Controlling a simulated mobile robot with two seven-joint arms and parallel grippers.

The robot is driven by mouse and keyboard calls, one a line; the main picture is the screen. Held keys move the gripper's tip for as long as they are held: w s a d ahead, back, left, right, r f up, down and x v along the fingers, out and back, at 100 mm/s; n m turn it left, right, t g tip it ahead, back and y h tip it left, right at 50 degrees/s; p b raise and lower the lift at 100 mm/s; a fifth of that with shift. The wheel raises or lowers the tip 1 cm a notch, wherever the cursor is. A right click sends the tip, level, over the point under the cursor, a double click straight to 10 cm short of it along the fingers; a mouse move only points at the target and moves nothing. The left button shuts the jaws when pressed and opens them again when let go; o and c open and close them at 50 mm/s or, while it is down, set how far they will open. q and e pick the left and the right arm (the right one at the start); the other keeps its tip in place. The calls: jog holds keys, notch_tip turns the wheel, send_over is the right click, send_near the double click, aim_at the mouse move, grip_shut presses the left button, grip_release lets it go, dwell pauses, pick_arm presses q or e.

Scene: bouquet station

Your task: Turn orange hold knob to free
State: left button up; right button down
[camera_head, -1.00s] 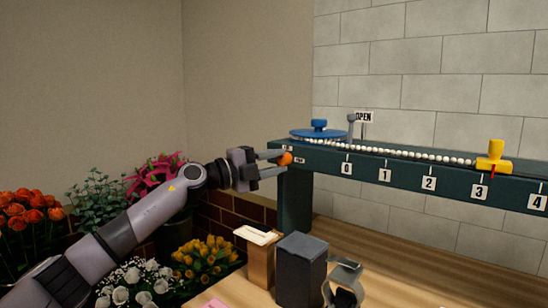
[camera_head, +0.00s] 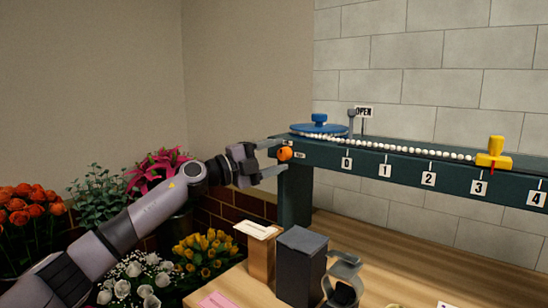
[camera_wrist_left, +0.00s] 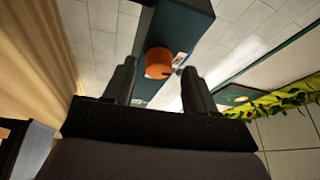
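The orange hold knob (camera_head: 285,153) is on the left end of the dark teal rail (camera_head: 400,170), beside small labels. My left gripper (camera_head: 276,158) is at the knob with its fingers apart, one above and one below it in the head view. In the left wrist view the knob (camera_wrist_left: 158,63) sits just beyond and between the fingertips of my left gripper (camera_wrist_left: 160,75), with a gap on each side. A small pointer sticks out of the knob towards a label. My right gripper is not in view.
The rail carries a blue wheel (camera_head: 319,129), a string of white beads (camera_head: 400,147) and a yellow slider (camera_head: 494,153) near mark 3. Boxes (camera_head: 301,266) stand on the wooden table below. Flowers (camera_head: 205,254) fill the left side.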

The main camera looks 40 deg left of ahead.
pick_arm(q)
jog(key=b+v, duration=0.2)
jog(key=v, duration=0.5)
jog(key=shift+b, duration=0.35)
jog(key=shift+s, duration=0.1)
jog(key=shift+f, duration=0.1)
